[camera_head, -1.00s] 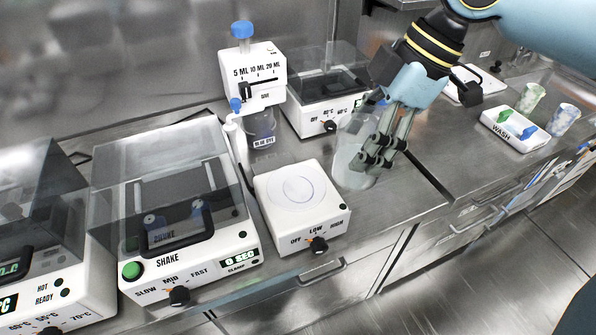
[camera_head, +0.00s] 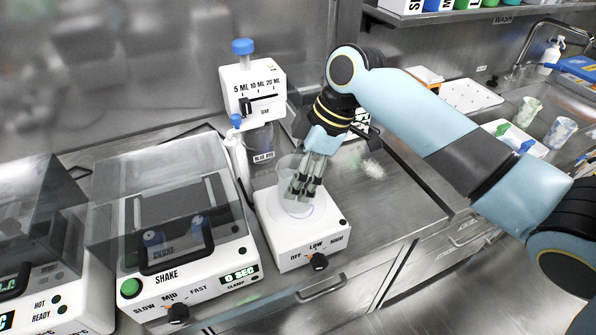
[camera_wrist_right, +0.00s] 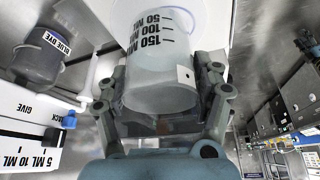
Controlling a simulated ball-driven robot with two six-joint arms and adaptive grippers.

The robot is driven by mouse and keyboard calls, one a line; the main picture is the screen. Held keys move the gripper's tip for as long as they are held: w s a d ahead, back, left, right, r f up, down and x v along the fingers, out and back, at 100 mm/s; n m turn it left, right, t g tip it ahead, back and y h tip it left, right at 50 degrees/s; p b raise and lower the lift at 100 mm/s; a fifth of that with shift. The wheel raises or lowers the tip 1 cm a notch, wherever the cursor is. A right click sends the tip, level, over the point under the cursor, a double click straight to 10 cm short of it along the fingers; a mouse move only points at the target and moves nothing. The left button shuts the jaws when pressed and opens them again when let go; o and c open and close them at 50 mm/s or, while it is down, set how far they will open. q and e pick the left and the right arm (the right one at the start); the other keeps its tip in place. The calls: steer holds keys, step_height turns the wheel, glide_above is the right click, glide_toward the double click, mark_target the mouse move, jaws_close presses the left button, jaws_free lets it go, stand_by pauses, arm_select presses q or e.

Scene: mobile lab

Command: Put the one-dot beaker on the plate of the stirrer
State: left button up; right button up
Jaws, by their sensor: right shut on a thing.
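The one-dot beaker (camera_head: 287,167) is clear, with pale contents. In the right wrist view the beaker (camera_wrist_right: 160,92) shows 50, 100 and 150 ML marks and a white tag with one small dot. My right gripper (camera_head: 300,190) is shut on its side, with a finger on either side in the wrist view. The beaker is over the round plate of the white stirrer (camera_head: 308,242). I cannot tell whether its base touches the plate. The stirrer's knob (camera_head: 319,261) is at its front. My left gripper is not in view.
The blue-dye dispenser (camera_head: 252,80) stands behind the stirrer. A shaker (camera_head: 195,260) with a clear lid stands close on its left. A pale speckled patch (camera_head: 373,169) lies on the bench, which is otherwise clear right of the stirrer. Patterned cups (camera_head: 560,132) stand far right.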

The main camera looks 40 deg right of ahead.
steer(key=shift+f, duration=0.2)
steer(key=o, duration=1.3)
steer(key=v, duration=1.2)
steer(key=shift+r+b, duration=0.15)
steer(key=shift+b, duration=0.25)
